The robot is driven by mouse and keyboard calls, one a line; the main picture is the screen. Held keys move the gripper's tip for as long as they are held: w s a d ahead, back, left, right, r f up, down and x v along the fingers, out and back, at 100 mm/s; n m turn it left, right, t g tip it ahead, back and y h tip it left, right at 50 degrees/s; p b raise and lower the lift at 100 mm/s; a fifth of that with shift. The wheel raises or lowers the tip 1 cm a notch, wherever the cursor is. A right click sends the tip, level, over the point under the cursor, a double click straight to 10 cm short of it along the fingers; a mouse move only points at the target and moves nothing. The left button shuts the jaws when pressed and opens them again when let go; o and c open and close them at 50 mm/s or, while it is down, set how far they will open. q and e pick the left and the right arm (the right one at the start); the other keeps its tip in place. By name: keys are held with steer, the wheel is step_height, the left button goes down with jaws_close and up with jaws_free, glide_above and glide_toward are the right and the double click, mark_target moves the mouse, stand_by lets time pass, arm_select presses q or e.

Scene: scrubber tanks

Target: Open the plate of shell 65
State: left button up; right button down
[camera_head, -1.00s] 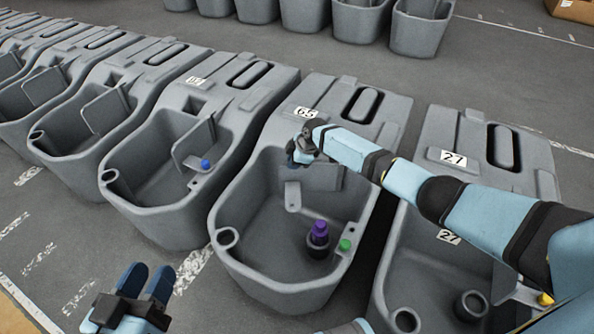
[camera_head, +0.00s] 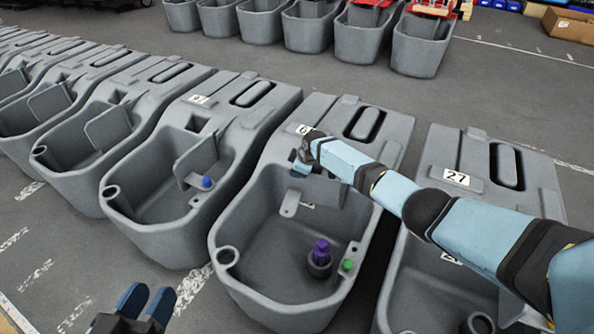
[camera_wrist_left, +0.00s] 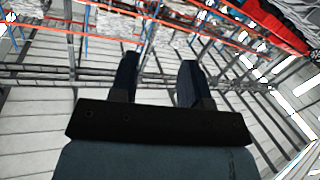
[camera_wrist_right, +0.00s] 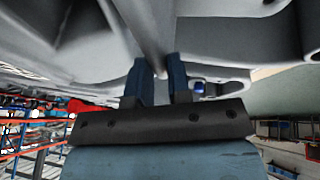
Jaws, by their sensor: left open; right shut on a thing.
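Shell 65 (camera_head: 245,215) is the grey tank in the middle of the head view. Its white number label (camera_head: 300,129) is partly covered by my right gripper (camera_head: 303,163). The plate (camera_head: 330,190) is a grey panel across the shell's back part, with a rounded tab (camera_head: 290,204) at its lower left. My right gripper is shut on the plate near its upper left edge. In the right wrist view, the fingers (camera_wrist_right: 158,66) close on a thin grey edge. My left gripper (camera_head: 148,302) is open and empty, low at the left; it also shows in the left wrist view (camera_wrist_left: 157,68).
Shell 27 (camera_head: 425,290) is close on the right, under my right arm. A similar tank (camera_head: 150,215) with a blue knob (camera_head: 207,182) is close on the left. Open floor lies behind.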

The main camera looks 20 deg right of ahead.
steer(key=c, duration=1.1)
jaws_free()
arm_select(q)
steer(key=shift+s+f, duration=0.1)
step_height(320, 180, up, 9)
steer(key=a+t+p, duration=0.1)
steer(key=t+p, duration=0.2)
steer(key=p, duration=0.4)
steer(key=shift+n, duration=0.4)
arm_select(e)
steer(key=v, duration=1.4)
arm_select(q)
steer(key=shift+s, duration=0.1)
arm_select(e)
steer(key=shift+f, duration=0.1)
